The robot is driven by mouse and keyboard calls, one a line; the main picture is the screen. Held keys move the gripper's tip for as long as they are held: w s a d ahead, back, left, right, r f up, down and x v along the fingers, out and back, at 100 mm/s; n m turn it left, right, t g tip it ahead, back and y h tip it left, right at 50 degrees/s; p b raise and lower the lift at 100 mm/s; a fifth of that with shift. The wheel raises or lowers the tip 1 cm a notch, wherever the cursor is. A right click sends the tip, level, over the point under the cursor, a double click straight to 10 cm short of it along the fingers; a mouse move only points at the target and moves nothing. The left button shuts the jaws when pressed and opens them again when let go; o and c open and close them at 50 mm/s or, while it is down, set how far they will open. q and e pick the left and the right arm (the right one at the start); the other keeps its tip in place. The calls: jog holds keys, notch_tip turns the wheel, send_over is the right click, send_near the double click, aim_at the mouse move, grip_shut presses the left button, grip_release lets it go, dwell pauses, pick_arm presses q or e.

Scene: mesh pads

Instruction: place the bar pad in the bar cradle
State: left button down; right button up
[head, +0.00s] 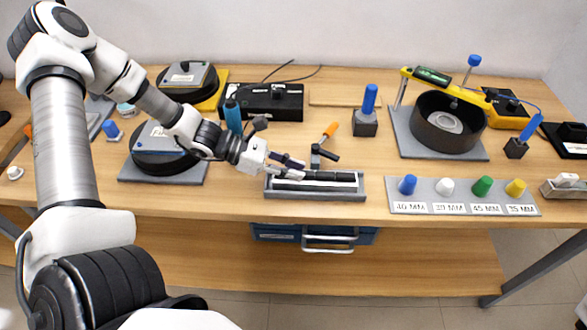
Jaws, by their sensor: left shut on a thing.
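The bar cradle (315,196) is a long grey tray near the front edge of the table, in the middle of the head view. Dark bar shapes lie along it, and I cannot clearly tell pad from slot. My left gripper (298,168) reaches in from the left, low over the cradle's left half. It is shut on the bar pad (335,176), a dark bar lying lengthwise at the cradle. I cannot tell whether the pad rests on the cradle floor or is slightly above it. The gripper partly hides the cradle's left end. My right gripper is out of view.
An orange-handled tool (328,132) stands just behind the cradle, with a blue-handled block (365,120) to its right. A grey strip with coloured knobs (465,209) lies to the right. A round black pad on a grey base (160,150) is left, under my arm.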

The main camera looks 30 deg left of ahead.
pick_arm(q)
jog(key=shift+w, duration=0.1)
jog(key=c, duration=1.4)
grip_release()
jog(key=shift+f, duration=0.1)
jog(key=o, duration=0.4)
jog(key=shift+c, duration=0.2)
jog(key=shift+a+r, duration=0.1)
jog(key=shift+r, duration=0.2)
jog(key=p+v, duration=1.2)
jog(key=shift+f, duration=0.2)
